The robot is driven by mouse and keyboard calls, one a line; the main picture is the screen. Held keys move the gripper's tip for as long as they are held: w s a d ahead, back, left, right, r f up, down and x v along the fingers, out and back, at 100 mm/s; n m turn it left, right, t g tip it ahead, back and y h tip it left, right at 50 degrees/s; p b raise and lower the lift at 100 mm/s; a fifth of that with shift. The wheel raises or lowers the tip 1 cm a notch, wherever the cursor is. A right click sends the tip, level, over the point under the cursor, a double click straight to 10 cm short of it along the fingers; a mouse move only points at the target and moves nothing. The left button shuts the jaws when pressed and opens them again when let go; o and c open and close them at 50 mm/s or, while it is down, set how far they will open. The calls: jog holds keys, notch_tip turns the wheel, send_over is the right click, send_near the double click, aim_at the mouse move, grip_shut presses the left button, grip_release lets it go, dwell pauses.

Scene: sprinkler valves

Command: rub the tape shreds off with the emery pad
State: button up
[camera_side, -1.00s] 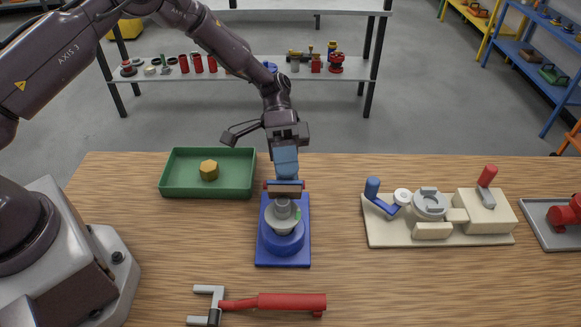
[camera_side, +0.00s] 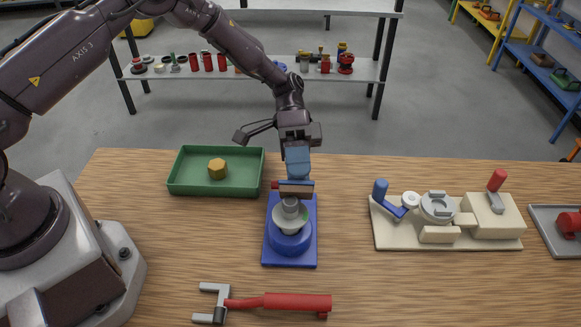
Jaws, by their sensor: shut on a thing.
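My gripper (camera_side: 297,165) points down over the blue stand (camera_side: 306,254), its blue fingers shut on the emery pad (camera_side: 296,188). The pad is a brown block with a pale lower edge and a bit of red at its left end. It is at the top of the grey fitting (camera_side: 290,205), which stands upright in the round blue holder. I cannot tell whether pad and fitting touch. The fitting's wide, pale flange shows a faint greenish tint on the right. I cannot make out separate tape shreds, and the pad hides the fitting's far side.
A green tray (camera_side: 184,186) with a yellow-brown hexagonal piece (camera_side: 217,169) is at the back left. A red-handled tool (camera_side: 290,302) lies in front. A cream fixture (camera_side: 400,238) and a grey tray (camera_side: 552,241) are at right. Bare table lies between them.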

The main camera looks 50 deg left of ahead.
dwell(0.4)
jog(key=shift+s+a, duration=0.7)
jog(key=shift+s, duration=0.05)
jog(key=shift+w+d, duration=0.8)
jog(key=shift+s, duration=0.1)
jog(key=shift+s+a, duration=0.7)
jog(key=shift+a, duration=0.1)
jog(key=shift+w+d, duration=0.1)
jog(key=shift+d, duration=0.05)
jog(key=shift+w+d, duration=0.65)
jog(key=shift+w, duration=0.05)
